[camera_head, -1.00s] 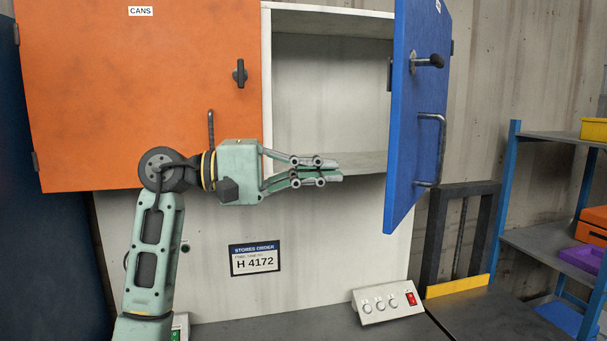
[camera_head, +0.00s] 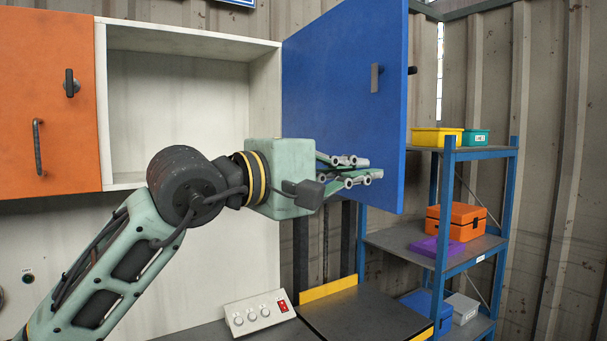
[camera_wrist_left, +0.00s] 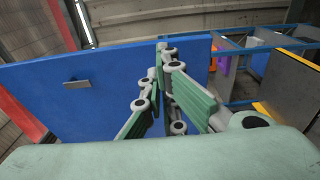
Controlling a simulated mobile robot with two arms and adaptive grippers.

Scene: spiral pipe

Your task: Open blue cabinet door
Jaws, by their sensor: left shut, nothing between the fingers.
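The blue cabinet door (camera_head: 345,95) stands wide open to the right of the white cabinet compartment (camera_head: 175,100), its inner face toward me. A small grey latch plate (camera_head: 376,78) is on that face. The door also fills much of the left wrist view (camera_wrist_left: 85,95). My left gripper (camera_head: 368,170) is shut and empty, level with the door's lower part, its fingertips at the inner face. I cannot tell for certain whether they touch it. My right gripper is not in view.
The orange door (camera_head: 50,110) on the left is closed. A blue-framed shelf (camera_head: 445,250) with boxes stands to the right, behind the blue door. A switch box (camera_head: 259,314) sits on the dark worktop below. The opened compartment looks empty.

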